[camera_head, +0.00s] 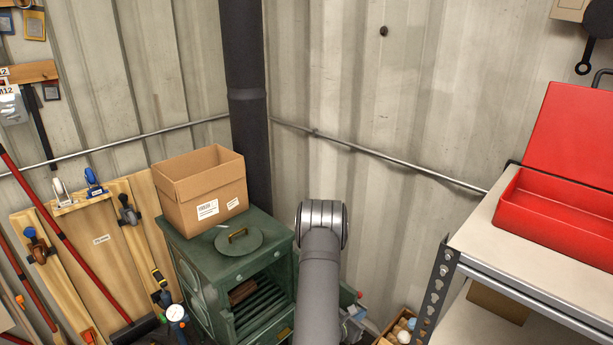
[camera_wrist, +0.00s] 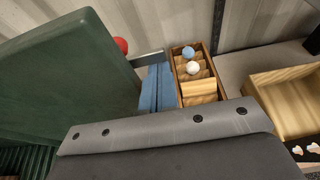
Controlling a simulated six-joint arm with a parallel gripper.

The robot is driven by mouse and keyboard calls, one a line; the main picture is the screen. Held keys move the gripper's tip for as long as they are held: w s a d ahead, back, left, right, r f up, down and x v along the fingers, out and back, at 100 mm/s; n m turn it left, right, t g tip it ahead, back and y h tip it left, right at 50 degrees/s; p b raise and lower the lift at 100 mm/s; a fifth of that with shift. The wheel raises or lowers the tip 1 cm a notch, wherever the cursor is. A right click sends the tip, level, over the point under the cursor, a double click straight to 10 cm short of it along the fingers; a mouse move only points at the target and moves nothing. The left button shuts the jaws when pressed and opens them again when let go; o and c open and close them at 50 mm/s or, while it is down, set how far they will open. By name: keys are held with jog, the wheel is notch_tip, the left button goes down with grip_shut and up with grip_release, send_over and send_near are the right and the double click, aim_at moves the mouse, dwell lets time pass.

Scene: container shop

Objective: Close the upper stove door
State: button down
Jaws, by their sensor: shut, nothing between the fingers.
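The green stove (camera_head: 205,265) stands in the corner. Its upper opening is uncovered and shows a grate and a brown log inside. The upper stove door (camera_wrist: 60,75) is open and fills the left of the wrist view as a dark green panel, with a red knob (camera_wrist: 121,45) at its far edge. In the head view my arm hides most of the door; a green edge and red knob show just right of the arm. My gripper (camera_wrist: 165,145) shows as a grey bolted body across the bottom of the wrist view, shut and empty, close to the door. Contact cannot be told.
A cardboard box (camera_head: 203,188) and round lid (camera_head: 239,240) sit on the stove. A wooden crate (camera_wrist: 180,92) with balls stands beyond the gripper. At right is a metal shelf (camera_head: 467,240) with a red toolbox (camera_head: 560,215). Tools and boards lean at left.

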jog(key=c, duration=2.1)
grip_release()
jog(key=o, duration=0.7)
jog(key=shift+c, duration=0.2)
jog(key=shift+o, duration=1)
jog(key=shift+s, duration=0.1)
jog(key=s+d+r+m+g, duration=0.3)
jog(key=d+r+m+g, duration=0.15)
jog(key=m+g, duration=0.4)
jog(key=s+d+r+m+g, duration=0.3)
jog(key=d+m+g, duration=0.25)
jog(key=m, duration=0.65)
jog(key=w+a+r+m+t+y, duration=0.5)
jog(key=w+a+r+m+y, duration=0.2)
jog(key=w+r+m+y, duration=0.55)
jog(key=shift+m+h, duration=0.55)
jog(key=shift+m, duration=0.15)
jog(key=f, duration=0.5)
jog(key=a+f, duration=0.1)
jog(key=f, duration=0.5)
jog(key=w+a+f, duration=0.1)
jog(key=f, duration=0.5)
